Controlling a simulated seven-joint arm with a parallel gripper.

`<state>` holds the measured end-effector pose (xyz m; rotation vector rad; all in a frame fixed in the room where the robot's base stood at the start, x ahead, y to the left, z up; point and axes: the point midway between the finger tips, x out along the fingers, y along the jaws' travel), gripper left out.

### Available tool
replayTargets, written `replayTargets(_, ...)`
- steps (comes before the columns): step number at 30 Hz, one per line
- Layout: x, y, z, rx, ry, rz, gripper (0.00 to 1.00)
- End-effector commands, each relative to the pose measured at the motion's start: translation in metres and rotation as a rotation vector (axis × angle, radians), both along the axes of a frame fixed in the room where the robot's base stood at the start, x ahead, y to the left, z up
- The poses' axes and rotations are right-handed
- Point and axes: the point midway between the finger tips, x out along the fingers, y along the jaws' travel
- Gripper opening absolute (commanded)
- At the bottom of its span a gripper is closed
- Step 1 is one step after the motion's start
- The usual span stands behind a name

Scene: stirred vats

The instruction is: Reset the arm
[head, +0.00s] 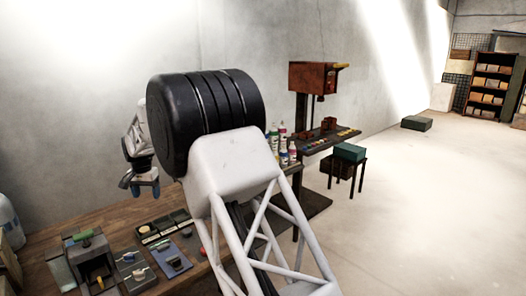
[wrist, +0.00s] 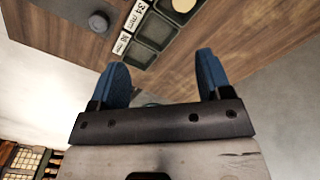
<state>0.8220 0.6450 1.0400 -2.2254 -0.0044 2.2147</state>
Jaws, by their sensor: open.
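My gripper (head: 146,190) hangs above the left part of the wooden bench (head: 52,235) in the head view, with its blue fingers pointing down. In the wrist view my gripper (wrist: 162,66) has its two blue fingers spread wide apart with nothing between them. The fingers are clear of the tray with labelled compartments (wrist: 148,38), which shows beyond them. My own arm covers the middle of the head view and hides part of the bench.
On the bench are a dark box-like device (head: 92,262), a long dark tray (head: 162,227), a blue-grey panel (head: 172,262) and several bottles (head: 283,145). A red drill-press-like machine (head: 312,78) and a stool (head: 349,153) stand beyond. Open floor (head: 420,200) lies to the right.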

Motion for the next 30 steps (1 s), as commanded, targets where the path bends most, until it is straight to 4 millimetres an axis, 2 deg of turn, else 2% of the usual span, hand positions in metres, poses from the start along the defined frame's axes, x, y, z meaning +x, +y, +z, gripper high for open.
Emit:
replayTargets(5,-0.002,-0.040,0.025,0.006,-0.008,-0.004,0.72)
replayTargets(14,-0.015,-0.127,0.071,0.015,-0.027,-0.006,0.72)
replayTargets(23,-0.041,-0.212,0.110,0.023,-0.047,-0.008,0.72)
replayTargets(30,-0.069,-0.278,0.135,0.028,-0.064,-0.010,0.72)
